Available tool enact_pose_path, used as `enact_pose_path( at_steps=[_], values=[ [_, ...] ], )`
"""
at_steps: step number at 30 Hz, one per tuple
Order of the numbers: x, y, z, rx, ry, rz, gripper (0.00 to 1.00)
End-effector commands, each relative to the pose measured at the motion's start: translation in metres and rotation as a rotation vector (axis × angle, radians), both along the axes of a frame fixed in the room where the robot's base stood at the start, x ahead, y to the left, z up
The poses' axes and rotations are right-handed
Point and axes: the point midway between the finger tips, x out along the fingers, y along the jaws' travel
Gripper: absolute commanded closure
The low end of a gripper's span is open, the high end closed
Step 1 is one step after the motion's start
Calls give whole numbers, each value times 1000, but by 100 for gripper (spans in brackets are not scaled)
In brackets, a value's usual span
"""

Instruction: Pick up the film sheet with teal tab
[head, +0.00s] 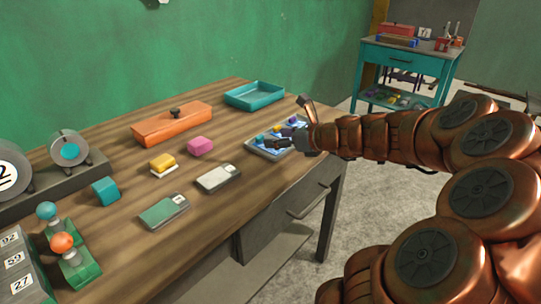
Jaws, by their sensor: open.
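A shallow grey-blue tray (254,149) lies near the right edge of the wooden workbench. In it are pale blue film-like pieces with small coloured tabs, including a teal one (261,137), an orange one and a purple one. The film sheet under the teal tab is too small to make out clearly. My gripper (287,124) is open at the tray's right side, one finger raised above it and the other low over its front right part. The fingers hide part of the tray. I cannot tell whether they touch anything.
The workbench (110,157) also holds an orange lidded box (172,125), an empty teal tray (254,96), pink and yellow blocks, and two flat devices (218,178). Levers and dials stand at the left. A teal cart (405,62) stands behind. The green wall bounds the back.

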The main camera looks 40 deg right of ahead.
Motion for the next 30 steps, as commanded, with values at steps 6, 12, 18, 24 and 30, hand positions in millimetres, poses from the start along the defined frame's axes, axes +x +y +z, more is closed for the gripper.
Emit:
enact_pose_path(
  at_steps=[6, 12, 18, 24, 30],
  values=[
    [10, -3, -6, 20, -1, -19, 40],
    [23, -1, -11, 16, -1, -20, 40],
    [38, 0, -18, 18, -1, -16, 40],
    [60, 1, -28, 16, -1, -15, 40],
    [70, 4, -31, 15, -2, -18, 40]
  ],
)
